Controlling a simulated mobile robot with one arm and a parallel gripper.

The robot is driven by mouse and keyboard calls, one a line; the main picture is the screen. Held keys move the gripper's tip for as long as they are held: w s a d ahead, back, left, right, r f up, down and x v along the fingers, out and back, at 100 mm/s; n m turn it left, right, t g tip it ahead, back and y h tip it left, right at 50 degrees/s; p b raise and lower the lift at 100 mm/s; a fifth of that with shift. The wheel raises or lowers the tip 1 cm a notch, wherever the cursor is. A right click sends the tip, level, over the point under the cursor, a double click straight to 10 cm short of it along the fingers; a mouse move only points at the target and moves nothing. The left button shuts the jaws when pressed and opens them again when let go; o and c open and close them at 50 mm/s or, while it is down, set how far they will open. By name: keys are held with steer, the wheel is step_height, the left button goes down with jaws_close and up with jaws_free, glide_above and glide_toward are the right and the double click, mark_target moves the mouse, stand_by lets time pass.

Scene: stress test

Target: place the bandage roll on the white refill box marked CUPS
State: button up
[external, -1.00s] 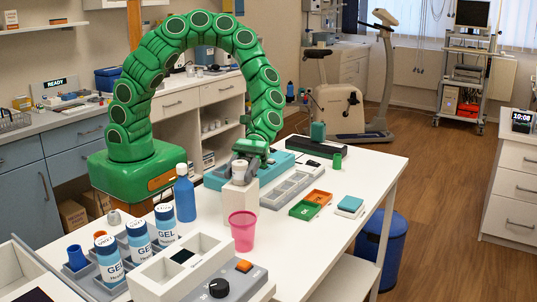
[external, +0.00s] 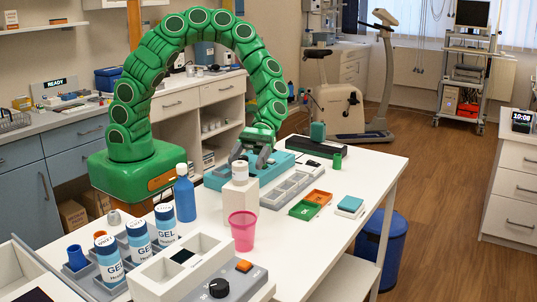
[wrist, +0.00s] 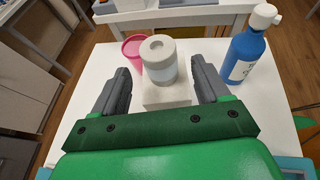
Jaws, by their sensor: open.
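The bandage roll (external: 240,171), a pale upright cylinder, stands on top of the white refill box (external: 240,196) on the white table. In the wrist view the roll (wrist: 160,66) shows its round top with a hole, and the box (wrist: 166,97) is under it. No CUPS marking is readable. My gripper (external: 247,158) is open, just behind and above the roll. In the wrist view its two grey fingers stand to either side of the roll, with gaps between them and it.
A pink cup (external: 242,231) and a blue bottle (external: 184,195) stand close to the box. Several gel bottles (external: 138,243) stand at the front left.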

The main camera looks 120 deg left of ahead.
steer(key=v, duration=0.7)
stand_by(0.4)
steer(key=s+d+r+m+g+y, duration=0.3)
steer(key=s+d+r+m+y, duration=0.3)
steer(key=s+d+m+y, duration=0.65)
steer(key=s+a+r+m, duration=0.1)
steer(key=s+m, duration=0.1)
steer(key=s, duration=0.5)
steer(key=s+a+r+m, duration=0.1)
steer(key=s+a+m, duration=0.1)
steer(key=s, duration=0.4)
steer(key=s+a+r+m+g, duration=0.1)
steer(key=s+a+m, duration=0.1)
steer(key=s+m, duration=0.2)
steer(key=s+y, duration=0.1)
steer(key=s, duration=0.2)
steer(key=shift+s+r, duration=0.25)
steer(key=shift+s, duration=0.05)
